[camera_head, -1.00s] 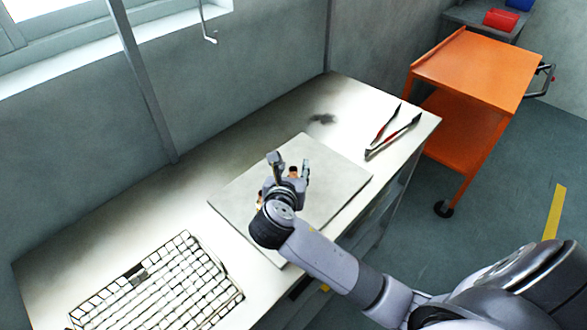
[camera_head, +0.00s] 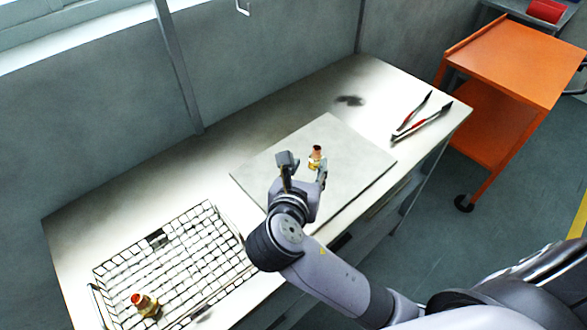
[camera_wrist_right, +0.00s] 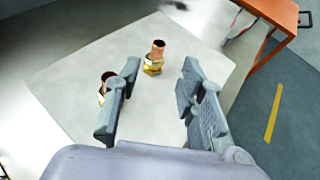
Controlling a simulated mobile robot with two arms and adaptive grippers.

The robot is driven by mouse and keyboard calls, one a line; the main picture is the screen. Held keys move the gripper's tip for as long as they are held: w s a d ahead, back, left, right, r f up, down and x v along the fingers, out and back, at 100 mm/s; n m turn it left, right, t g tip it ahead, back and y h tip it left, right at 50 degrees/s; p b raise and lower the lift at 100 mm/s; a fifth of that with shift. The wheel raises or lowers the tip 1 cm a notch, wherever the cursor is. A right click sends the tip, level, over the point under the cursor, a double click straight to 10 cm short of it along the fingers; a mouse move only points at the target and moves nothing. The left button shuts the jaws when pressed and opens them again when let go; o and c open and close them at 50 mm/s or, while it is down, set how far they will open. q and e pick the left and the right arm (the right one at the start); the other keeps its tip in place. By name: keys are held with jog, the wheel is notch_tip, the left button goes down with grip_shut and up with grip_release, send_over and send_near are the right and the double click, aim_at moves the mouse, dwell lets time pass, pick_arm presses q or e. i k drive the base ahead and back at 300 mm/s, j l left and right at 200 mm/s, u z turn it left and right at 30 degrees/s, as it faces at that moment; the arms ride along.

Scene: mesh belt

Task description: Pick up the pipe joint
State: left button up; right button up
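A copper and brass pipe joint (camera_head: 316,155) stands upright on the grey board (camera_head: 352,142). It also shows in the right wrist view (camera_wrist_right: 154,58), beyond the gap between my fingers. A second pipe joint (camera_wrist_right: 103,92) in that view is partly hidden behind the left finger; in the head view my right gripper seems to hide it. Another pipe joint (camera_head: 146,304) is in the wire basket (camera_head: 205,227). My right gripper (camera_head: 304,168) is open and empty above the board, apart from the upright joint. My left gripper is not in view.
Red-handled pliers or tongs (camera_head: 424,122) lie on the workbench (camera_head: 110,215), right of the board. An orange cart (camera_head: 513,62) stands beyond the bench's right end. The wall is along the bench's back.

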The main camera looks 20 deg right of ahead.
aim_at(148, 306)
jog(key=u, duration=0.9)
